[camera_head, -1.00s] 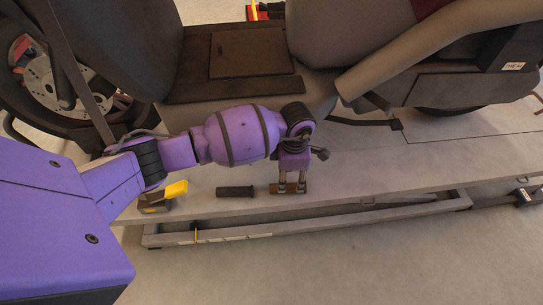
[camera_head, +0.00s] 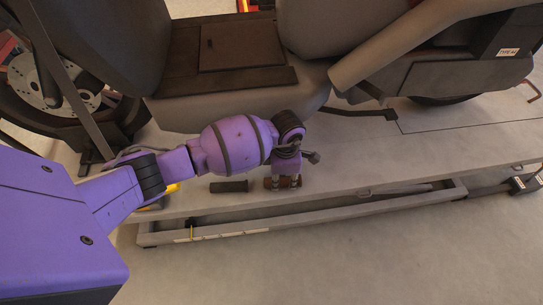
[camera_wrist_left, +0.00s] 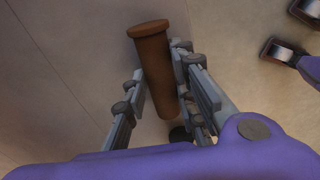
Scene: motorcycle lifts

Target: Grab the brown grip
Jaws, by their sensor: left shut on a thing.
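The brown grip (camera_head: 292,182) lies at the front edge of the lift platform in the head view, partly hidden by my gripper. In the left wrist view the brown grip (camera_wrist_left: 155,62) is a cylinder with a flanged end, between the two fingers. My left gripper (camera_head: 283,184) reaches down onto it and is shut on it; its fingers also show in the left wrist view (camera_wrist_left: 160,98). A dark grip (camera_head: 229,187) lies just to the left on the platform, apart from the gripper. My right gripper is not in view.
The lift platform (camera_head: 400,165) carries a large motorcycle (camera_head: 235,70) close behind my arm. A yellow-and-dark object (camera_head: 160,200) sits left of the dark grip, partly hidden by my arm. The platform to the right of the gripper is mostly clear.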

